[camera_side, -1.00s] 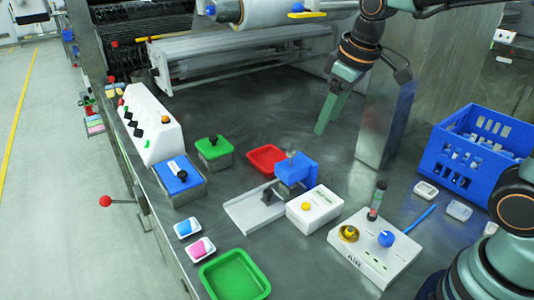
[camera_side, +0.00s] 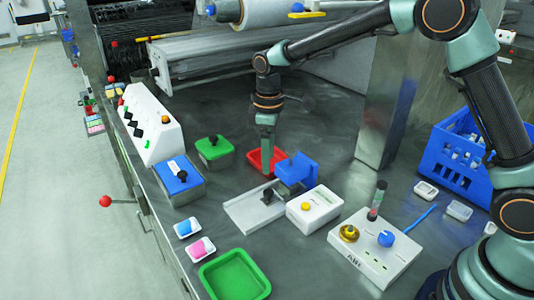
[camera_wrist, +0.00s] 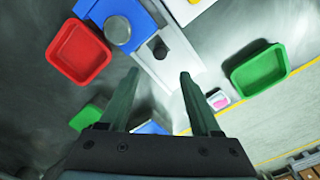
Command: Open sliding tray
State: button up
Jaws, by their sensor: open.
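A flat grey sliding tray (camera_side: 246,211) with a small black knob (camera_side: 267,197) extends from a blue block (camera_side: 297,170) on the metal table. In the wrist view the pale tray (camera_wrist: 190,65) shows beyond my fingertips, with the black knob (camera_wrist: 157,46) just ahead of the gap between them. My gripper (camera_side: 268,172) points down behind the tray, over the near side of the red tray. In the wrist view my gripper (camera_wrist: 159,75) has its two green fingers apart with nothing between them. Its fingertips are partly hidden in the side view.
A red tray (camera_wrist: 79,52) lies close to the blue block. A white box with a yellow button (camera_side: 314,208) stands right of the tray. A blue-lidded box (camera_side: 179,176), a green-lidded box (camera_side: 214,149) and a green tray (camera_side: 234,275) stand around it.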

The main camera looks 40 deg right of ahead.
aim_at(268, 191)
notch_tip(268, 191, down, 10)
jog(key=shift+r, duration=0.1)
dwell(0.4)
grip_shut()
jog(key=shift+r, duration=0.1)
dwell(1.1)
